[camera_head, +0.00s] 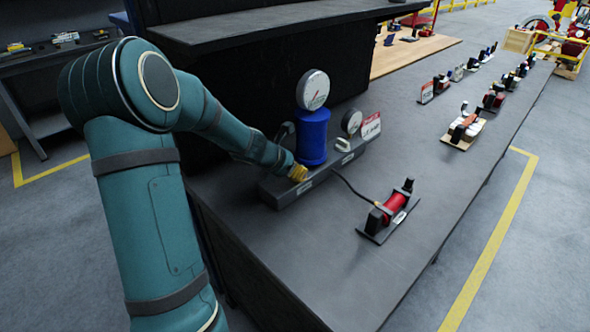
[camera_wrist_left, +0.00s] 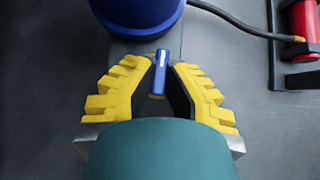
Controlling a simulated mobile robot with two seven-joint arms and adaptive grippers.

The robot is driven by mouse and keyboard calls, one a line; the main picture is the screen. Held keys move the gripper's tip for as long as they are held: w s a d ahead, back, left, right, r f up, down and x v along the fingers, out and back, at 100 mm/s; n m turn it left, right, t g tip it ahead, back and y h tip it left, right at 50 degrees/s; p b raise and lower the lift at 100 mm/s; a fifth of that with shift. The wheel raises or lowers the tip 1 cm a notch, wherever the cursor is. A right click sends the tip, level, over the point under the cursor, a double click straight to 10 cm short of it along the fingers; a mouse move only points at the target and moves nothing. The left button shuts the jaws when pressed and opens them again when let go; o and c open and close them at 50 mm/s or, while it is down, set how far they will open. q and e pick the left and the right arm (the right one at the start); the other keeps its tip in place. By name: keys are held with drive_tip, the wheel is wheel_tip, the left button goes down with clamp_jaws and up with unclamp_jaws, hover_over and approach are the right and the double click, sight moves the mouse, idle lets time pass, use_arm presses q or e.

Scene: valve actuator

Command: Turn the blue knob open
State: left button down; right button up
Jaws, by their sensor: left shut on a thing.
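The blue knob (camera_wrist_left: 161,74) is a narrow bar-shaped handle, seen in the left wrist view just in front of the round blue cylinder (camera_wrist_left: 135,12). It lies lengthwise between the yellow fingers of my left gripper (camera_wrist_left: 160,82), which is shut on it. In the head view my left gripper (camera_head: 299,173) is low at the near side of the blue cylinder (camera_head: 312,137), above the dark base block (camera_head: 290,192). The knob cannot be made out there. My right gripper is not in view.
A round gauge (camera_head: 313,89) tops the cylinder, and a smaller gauge (camera_head: 352,121) stands beside it. A black cable runs to a red device (camera_head: 394,206) at the right. A dark shelf (camera_head: 270,22) overhangs behind. Bench space around the red device is clear.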

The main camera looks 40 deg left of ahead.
use_arm(q)
drive_tip(key=c, duration=1)
unclamp_jaws()
drive_tip(key=v, duration=1.2)
drive_tip(key=shift+a, duration=0.1)
